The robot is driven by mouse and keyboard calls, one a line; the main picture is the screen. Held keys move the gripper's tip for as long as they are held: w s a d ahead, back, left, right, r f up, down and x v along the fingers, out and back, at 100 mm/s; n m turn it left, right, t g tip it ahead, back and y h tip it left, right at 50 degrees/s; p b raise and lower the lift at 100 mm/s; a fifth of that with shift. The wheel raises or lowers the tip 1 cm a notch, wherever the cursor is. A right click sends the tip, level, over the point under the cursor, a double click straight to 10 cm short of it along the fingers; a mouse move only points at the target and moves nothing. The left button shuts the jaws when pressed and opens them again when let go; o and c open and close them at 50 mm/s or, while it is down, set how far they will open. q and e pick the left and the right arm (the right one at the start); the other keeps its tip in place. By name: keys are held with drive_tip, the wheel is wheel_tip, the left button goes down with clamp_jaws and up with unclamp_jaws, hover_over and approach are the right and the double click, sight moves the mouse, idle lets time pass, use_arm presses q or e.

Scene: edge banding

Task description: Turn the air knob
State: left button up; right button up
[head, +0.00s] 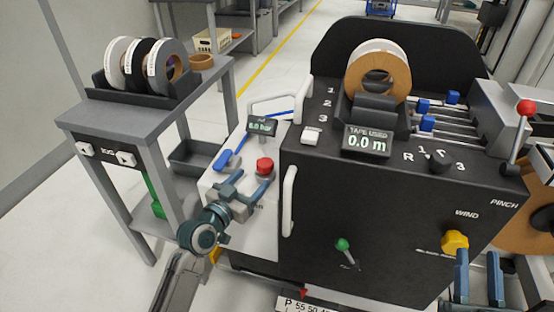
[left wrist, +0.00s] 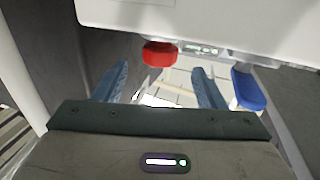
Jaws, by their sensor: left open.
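A blue handle (head: 222,160) and a red round knob (head: 264,166) stand on the white panel left of the black machine, below the pressure display (head: 262,125) reading 6.0 bar. I cannot read which one is marked as the air knob. My left gripper (head: 250,183) is open over this panel, close to the red knob. In the left wrist view the red knob (left wrist: 160,54) shows between and beyond the open fingers, and the blue handle (left wrist: 248,90) lies just right of the right finger. My right gripper (head: 478,258) is open and empty below the yellow knob (head: 455,241).
The black machine (head: 310,180) has a white side handle (head: 289,200), a green-tipped lever (head: 343,245) and a tape display (head: 367,141) reading 0.0 m. A grey table (head: 85,120) with tape rolls (head: 145,62) stands at left. A red-tipped lever (head: 525,108) rises at right.

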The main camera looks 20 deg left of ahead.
sight(268, 159)
use_arm(q)
drive_tip(key=x, duration=0.9)
drive_tip(key=shift+w+d+r+b, duration=0.1)
drive_tip(key=shift+w+b, duration=0.2)
drive_tip(key=shift+b, duration=0.1)
use_arm(e)
drive_tip(key=r+t, duration=0.1)
drive_tip(key=s+r, duration=0.1)
drive_tip(key=s+r+n+t+y, duration=0.1)
drive_tip(key=r, duration=0.1)
drive_tip(key=shift+a+r+t, duration=0.1)
drive_tip(key=shift+t, duration=0.2)
